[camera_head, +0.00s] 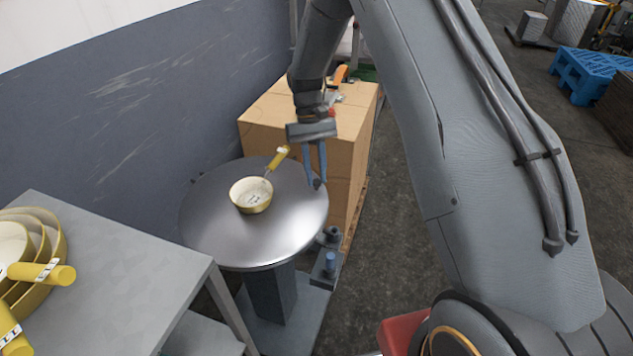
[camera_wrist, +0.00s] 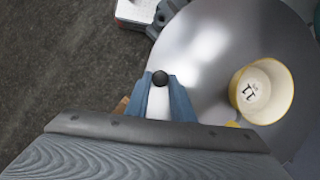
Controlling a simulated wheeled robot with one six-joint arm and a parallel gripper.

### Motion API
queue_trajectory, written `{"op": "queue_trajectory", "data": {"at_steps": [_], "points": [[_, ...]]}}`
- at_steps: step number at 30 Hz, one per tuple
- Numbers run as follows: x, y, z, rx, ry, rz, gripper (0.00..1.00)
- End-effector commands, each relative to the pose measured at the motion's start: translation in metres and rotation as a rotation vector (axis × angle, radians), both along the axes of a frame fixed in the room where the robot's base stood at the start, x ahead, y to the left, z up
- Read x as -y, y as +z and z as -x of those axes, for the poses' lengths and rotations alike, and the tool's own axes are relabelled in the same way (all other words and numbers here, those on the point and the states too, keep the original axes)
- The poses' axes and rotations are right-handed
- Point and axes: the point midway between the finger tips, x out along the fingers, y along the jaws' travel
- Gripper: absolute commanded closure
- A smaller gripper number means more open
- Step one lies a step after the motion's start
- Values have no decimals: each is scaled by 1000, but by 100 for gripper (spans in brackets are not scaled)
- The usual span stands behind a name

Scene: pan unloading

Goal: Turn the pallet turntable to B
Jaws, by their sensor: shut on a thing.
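The round grey metal turntable (camera_head: 225,235) stands on a pedestal beside the wall. A cream and yellow pan (camera_head: 250,195) sits upright on its top, with its yellow handle (camera_head: 278,157) pointing up and right towards the carton. My gripper (camera_head: 316,182) reaches down at the turntable's right rim. In the wrist view its blue fingers close on a dark round knob (camera_wrist: 160,78) at the edge of the turntable (camera_wrist: 215,40). The pan also shows right of the fingers in the wrist view (camera_wrist: 262,92). I see no B mark; the knob is mostly hidden in the head view.
A grey table (camera_head: 130,270) at the lower left holds stacked yellow pans (camera_head: 45,240). A large cardboard box (camera_head: 352,140) on a pallet stands close behind the turntable. Blue pallets (camera_head: 592,72) lie far right. Open floor (camera_head: 385,250) lies right of the turntable.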

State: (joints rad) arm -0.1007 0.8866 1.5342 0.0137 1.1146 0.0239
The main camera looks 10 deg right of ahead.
Motion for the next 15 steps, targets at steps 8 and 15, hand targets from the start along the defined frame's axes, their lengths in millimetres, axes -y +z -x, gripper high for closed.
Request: {"op": "queue_trajectory", "data": {"at_steps": [8,15], "points": [[-2,-1,-21,4,108,1,100],[-5,0,-30,4,164,2,100]]}}
